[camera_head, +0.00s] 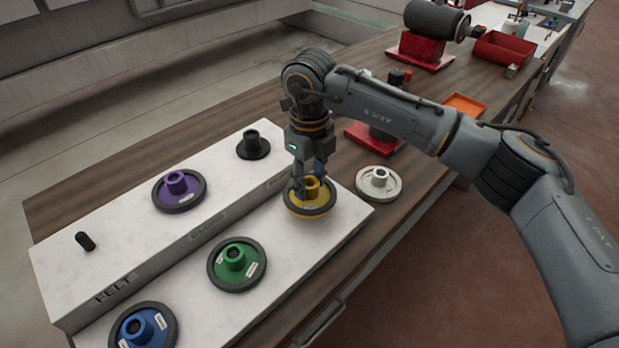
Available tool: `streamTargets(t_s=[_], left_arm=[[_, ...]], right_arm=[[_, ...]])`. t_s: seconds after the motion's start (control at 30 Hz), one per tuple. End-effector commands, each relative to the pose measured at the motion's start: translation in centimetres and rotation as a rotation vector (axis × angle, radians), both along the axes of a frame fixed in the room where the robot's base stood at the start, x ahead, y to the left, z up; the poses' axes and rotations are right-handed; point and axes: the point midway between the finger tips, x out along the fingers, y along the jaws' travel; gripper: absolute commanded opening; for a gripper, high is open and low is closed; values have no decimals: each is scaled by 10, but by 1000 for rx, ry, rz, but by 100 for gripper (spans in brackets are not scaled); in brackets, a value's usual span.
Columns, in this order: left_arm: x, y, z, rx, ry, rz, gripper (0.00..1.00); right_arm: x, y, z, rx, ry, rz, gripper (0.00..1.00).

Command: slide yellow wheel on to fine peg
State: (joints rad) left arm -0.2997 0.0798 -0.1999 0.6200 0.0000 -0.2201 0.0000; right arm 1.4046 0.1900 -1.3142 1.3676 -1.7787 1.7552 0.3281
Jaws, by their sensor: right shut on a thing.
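The yellow wheel (322,210), with a dark rim and a raised hub, is at the right end of the lower step of the white two-step rack (283,247). My right gripper (311,186) comes down from above and is shut on its hub. The wheel looks nearly level, at or just above the step. I cannot tell whether a peg is inside it, as the fingers and hub hide the spot. No label reading "fine" is legible. A bare black peg (85,241) stands at the upper step's left end, near the word FELT. My left gripper is not in view.
A purple wheel (180,190) and a black flanged piece (253,146) are on the upper step. Green (237,264) and blue (143,327) wheels are on the lower step. A white wheel (379,182) lies right of the rack. Red-based machines and an orange tray (465,105) stand behind.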

Motion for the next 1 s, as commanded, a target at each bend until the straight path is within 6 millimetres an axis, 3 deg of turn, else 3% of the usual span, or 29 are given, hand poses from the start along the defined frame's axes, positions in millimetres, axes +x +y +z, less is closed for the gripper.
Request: streamTargets(t_s=[1.0], left_arm=[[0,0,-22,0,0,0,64]], right_arm=[[0,0,-26,1,-1,0,0]])
